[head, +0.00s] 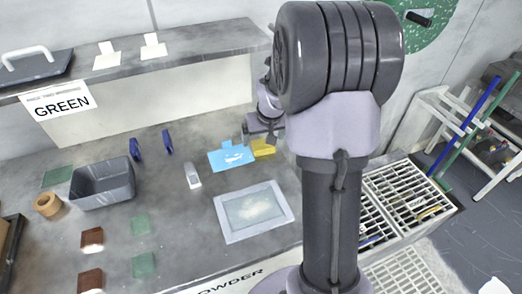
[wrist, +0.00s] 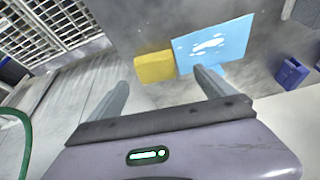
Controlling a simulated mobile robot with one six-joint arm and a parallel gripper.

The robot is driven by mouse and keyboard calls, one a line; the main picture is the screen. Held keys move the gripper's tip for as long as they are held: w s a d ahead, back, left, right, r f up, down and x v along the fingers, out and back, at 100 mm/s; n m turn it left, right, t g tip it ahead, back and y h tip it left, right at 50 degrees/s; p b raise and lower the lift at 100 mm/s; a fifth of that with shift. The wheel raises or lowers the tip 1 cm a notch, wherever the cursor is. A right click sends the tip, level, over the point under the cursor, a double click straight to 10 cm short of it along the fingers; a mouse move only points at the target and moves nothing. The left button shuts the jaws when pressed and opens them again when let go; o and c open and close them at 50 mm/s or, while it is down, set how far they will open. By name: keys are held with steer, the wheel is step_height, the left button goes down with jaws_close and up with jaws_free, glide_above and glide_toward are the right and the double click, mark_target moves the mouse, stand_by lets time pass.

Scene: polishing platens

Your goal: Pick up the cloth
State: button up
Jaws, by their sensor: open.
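A yellow piece (head: 263,148), which looks like a folded cloth, lies flat on the grey bench. It also shows in the wrist view (wrist: 154,67), just beyond my fingertips. A flat light-blue piece with a small tab and white marks (head: 230,157) lies beside it, close against or touching it; it also shows in the wrist view (wrist: 212,45). I cannot tell for sure which one is the cloth. My gripper (wrist: 161,78) is open and empty, its fingers apart. In the head view my gripper (head: 264,135) is partly hidden, close to the yellow piece.
A grey framed plate (head: 223,229) lies in front of the blue piece. A small pale block (head: 192,175), two dark-blue items (head: 137,148) and a grey bin (head: 78,196) stand to the left. A raised shelf (head: 190,52) runs behind. White grates (head: 405,185) lie right.

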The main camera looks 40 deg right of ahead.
mark_target(264, 144)
steer(key=b+x, duration=0.2)
steer(key=x, duration=0.3)
steer(key=shift+d+f+b, duration=0.1)
steer(key=shift+d+b, duration=0.3)
steer(key=shift+w+d+f, duration=0.1)
steer(key=shift+w+f, duration=0.05)
steer(key=shift+f, duration=0.15)
steer(key=shift+r, duration=0.2)
steer(key=shift+c, duration=0.2)
steer(key=c, duration=1.4)
steer(key=shift+r, duration=0.15)
steer(key=shift+r+p, duration=0.35)
steer(key=shift+p, duration=0.05)
steer(key=v, duration=0.1)
steer(key=p+v, duration=0.2)
steer(key=shift+w+r, duration=0.1)
steer(key=shift+w, duration=0.15)
steer(key=s+a, duration=0.3)
steer(key=a, duration=0.1)
steer(key=s+a+p, duration=0.1)
steer(key=s+a, duration=0.2)
steer(key=a, duration=0.1)
steer(key=s+a+r+p, duration=0.1)
steer(key=s+a, duration=0.2)
steer(key=a, duration=0.1)
steer(key=shift+s, duration=0.4)
